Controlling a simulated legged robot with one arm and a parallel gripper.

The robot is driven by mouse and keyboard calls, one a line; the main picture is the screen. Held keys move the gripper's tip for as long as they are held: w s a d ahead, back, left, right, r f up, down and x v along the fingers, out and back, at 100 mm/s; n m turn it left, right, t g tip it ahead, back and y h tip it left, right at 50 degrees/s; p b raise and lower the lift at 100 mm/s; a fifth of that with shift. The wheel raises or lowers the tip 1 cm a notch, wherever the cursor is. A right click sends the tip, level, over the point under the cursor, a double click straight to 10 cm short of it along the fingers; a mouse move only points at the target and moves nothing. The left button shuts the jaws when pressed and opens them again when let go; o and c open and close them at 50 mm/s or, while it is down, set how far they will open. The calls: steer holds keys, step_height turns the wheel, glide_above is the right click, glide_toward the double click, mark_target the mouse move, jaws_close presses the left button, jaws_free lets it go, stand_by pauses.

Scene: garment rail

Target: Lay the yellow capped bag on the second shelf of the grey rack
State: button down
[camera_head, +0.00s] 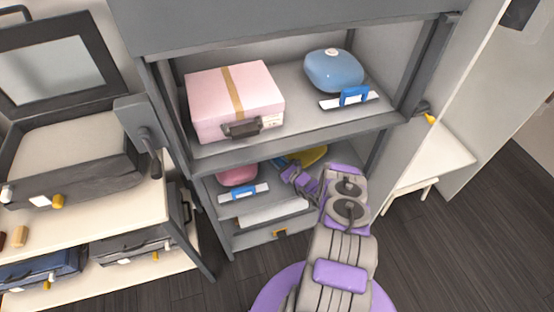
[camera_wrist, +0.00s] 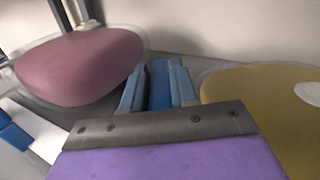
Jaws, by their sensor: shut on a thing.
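The yellow capped bag (camera_head: 314,154) is inside the second shelf space of the grey rack (camera_head: 300,140), partly hidden by the upper shelf edge and my arm. In the wrist view, the yellow bag (camera_wrist: 255,100) is at the right with its white cap (camera_wrist: 309,92) near the edge. My gripper (camera_head: 281,161) reaches into that space, left of the yellow bag. In the wrist view, my gripper's blue fingers (camera_wrist: 160,75) are closed on a blue piece (camera_wrist: 160,90); I cannot tell whether it joins the bag. Whether the bag rests on the shelf is hidden.
A pink bag (camera_head: 237,174) lies left on the same shelf; it also shows in the wrist view (camera_wrist: 80,65). A blue-clipped label (camera_head: 243,191) is at the shelf front. Above are a pink suitcase (camera_head: 235,98) and a blue bag (camera_head: 333,70). Open cases stand left.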

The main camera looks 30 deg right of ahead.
steer(key=shift+s+d+f, duration=0.15)
steer(key=shift+f, duration=0.25)
steer(key=c, duration=0.8)
jaws_free()
steer(key=s+d+p, duration=0.1)
steer(key=s+d, duration=0.1)
steer(key=s, duration=1.5)
steer(key=shift+d, duration=0.4)
steer(key=shift+f, duration=0.1)
